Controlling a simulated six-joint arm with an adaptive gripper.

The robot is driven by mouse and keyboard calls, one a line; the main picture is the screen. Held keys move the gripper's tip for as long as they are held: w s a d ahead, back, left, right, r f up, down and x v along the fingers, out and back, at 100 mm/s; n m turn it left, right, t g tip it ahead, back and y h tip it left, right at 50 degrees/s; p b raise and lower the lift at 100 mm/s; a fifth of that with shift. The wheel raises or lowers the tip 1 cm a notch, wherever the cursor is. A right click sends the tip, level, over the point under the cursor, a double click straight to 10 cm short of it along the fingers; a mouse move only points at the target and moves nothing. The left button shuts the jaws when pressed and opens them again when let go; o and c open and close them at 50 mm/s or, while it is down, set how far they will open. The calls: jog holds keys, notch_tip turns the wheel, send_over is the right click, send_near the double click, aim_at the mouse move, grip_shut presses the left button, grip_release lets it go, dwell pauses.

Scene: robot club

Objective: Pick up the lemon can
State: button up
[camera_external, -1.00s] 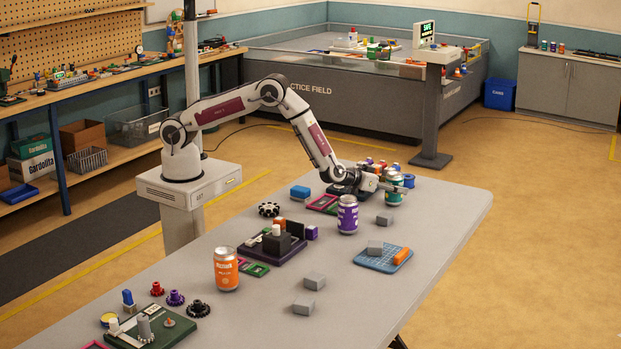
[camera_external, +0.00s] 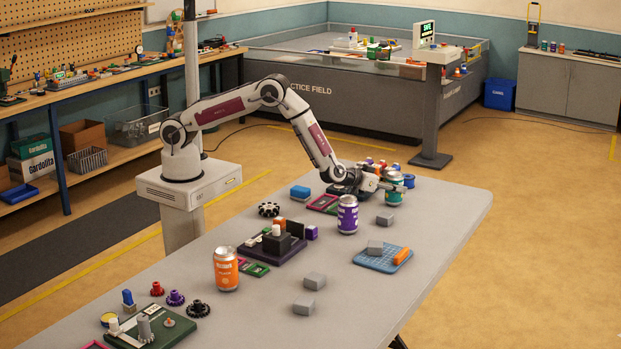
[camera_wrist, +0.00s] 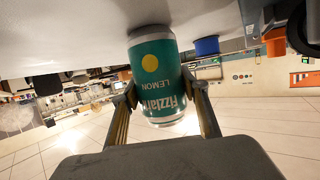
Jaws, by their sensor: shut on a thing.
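The lemon can is teal with a yellow dot and the word LEMON. It stands near the far end of the table in the external view (camera_external: 394,190), partly covered by my gripper. In the wrist view the lemon can (camera_wrist: 158,75) appears upside down between the two fingers. My gripper (camera_external: 388,184) reaches it from the left and is shut on its sides. In the wrist view the fingers of my gripper (camera_wrist: 160,100) touch the can on both sides. The can's base appears to be on the tabletop or very close to it; I cannot tell which.
A purple can (camera_external: 348,214) stands just in front of my gripper and an orange can (camera_external: 226,268) is farther left. Grey blocks (camera_external: 384,219) and a blue tray (camera_external: 372,262) lie nearby. A blue cylinder (camera_external: 408,181) is close behind the lemon can. The table's right edge is clear.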

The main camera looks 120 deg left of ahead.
jog(key=shift+r, duration=0.15)
jog(key=shift+r, duration=4.95)
